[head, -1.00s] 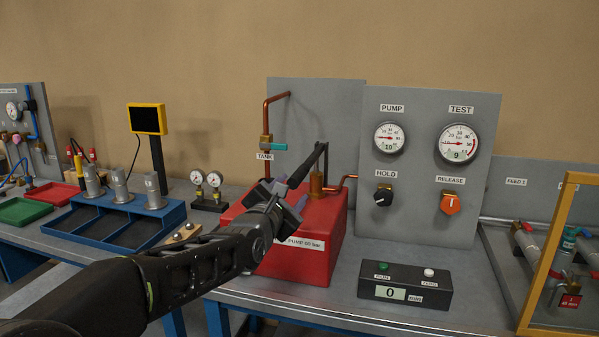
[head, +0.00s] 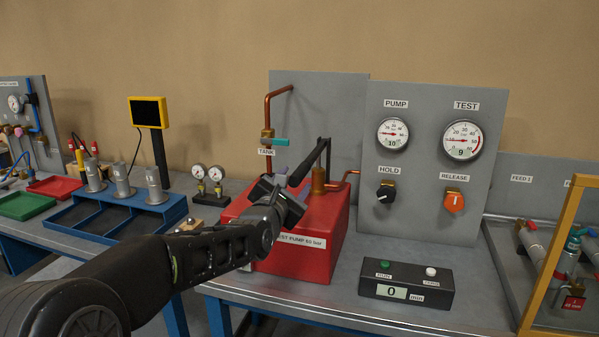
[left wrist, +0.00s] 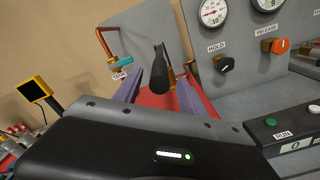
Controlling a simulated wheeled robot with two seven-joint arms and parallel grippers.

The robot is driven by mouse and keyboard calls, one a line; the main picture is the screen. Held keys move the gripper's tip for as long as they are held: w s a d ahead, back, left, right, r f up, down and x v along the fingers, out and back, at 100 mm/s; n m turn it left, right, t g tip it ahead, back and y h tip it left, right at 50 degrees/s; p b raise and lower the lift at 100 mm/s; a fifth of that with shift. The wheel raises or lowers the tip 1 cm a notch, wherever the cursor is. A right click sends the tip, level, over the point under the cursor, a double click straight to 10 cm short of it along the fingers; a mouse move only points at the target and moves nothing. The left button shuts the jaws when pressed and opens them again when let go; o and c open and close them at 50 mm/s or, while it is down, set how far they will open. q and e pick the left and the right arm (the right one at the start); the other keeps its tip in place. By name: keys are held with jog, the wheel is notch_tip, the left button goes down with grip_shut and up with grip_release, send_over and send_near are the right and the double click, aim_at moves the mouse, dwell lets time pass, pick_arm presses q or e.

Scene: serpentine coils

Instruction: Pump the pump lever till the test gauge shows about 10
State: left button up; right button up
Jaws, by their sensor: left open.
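The red test pump (head: 300,262) stands on the bench. Its dark pump lever (head: 309,164) slopes down and left from its upright pivot. My left gripper (head: 283,192) is open at the lever's lower end. In the left wrist view the lever's round end (left wrist: 163,66) shows between the two purple-grey fingers (left wrist: 160,90), apart from both as far as I can see. The test gauge (head: 462,140) reads 9 and the pump gauge (head: 392,135) reads 10. My right gripper is not in view.
The black hold knob (head: 386,192) and orange release knob (head: 454,201) are on the grey panel. A black counter box (head: 405,285) showing 0 sits in front. A blue rack (head: 110,215) and two small gauges stand left. A yellow frame (head: 550,250) stands right.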

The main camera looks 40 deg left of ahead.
aim_at(300, 174)
pick_arm(q)
jog(key=p+x, duration=0.1)
jog(key=x, duration=0.3)
jog(key=shift+w+a+p, duration=0.2)
jog(key=shift+w+p, duration=0.1)
jog(key=shift+w, duration=0.25)
grip_shut()
dwell(1.0)
